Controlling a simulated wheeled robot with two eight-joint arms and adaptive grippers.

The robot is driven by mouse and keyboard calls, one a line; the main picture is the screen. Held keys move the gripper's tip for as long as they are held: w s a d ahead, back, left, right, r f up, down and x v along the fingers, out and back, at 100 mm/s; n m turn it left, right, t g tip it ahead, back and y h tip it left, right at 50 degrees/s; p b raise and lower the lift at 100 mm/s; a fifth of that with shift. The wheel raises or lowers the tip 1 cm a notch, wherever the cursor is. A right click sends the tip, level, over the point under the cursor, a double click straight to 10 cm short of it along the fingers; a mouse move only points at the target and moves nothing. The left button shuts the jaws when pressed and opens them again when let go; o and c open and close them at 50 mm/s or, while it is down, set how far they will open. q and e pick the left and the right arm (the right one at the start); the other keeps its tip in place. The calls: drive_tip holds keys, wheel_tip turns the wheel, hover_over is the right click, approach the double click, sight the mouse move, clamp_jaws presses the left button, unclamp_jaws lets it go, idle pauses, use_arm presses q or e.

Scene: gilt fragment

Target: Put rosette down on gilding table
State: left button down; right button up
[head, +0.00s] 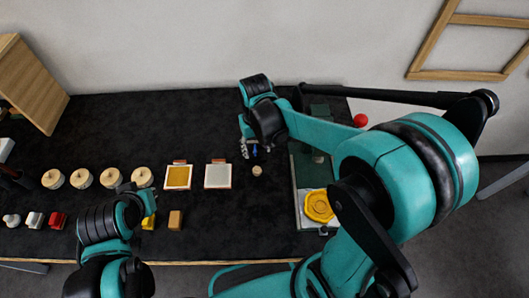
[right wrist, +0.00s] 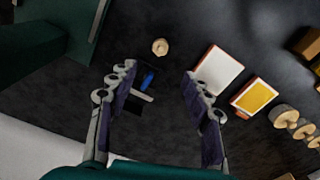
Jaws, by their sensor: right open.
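A yellow-gold octagonal piece with a raised ring, which looks like the rosette (head: 319,206), lies on a pale square at the front of a green stand at the right end of the table. The black-topped table (head: 200,125) looks like the gilding table. My right gripper (head: 250,153) is open over the table, left of the stand and away from the rosette. In the right wrist view its fingers (right wrist: 158,82) are spread, with a small blue-and-dark item (right wrist: 148,80) seen between them; contact cannot be told. My left gripper (head: 146,196) is at the front left; its fingers are unclear.
A small wooden knob (head: 257,170) stands near my right gripper. A white pad (head: 217,176) and a gold pad (head: 178,177) lie left of it. Several round cream pots (head: 82,178) and small blocks (head: 175,220) stand further left. A red ball (head: 361,120) is behind my right arm.

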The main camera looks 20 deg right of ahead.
drive_tip(key=s+d+r+t, duration=0.4)
drive_tip(key=s+r+t, duration=0.3)
drive_tip(key=s, duration=0.3)
drive_tip(key=shift+d+r, duration=0.25)
drive_tip(key=shift+r, duration=0.25)
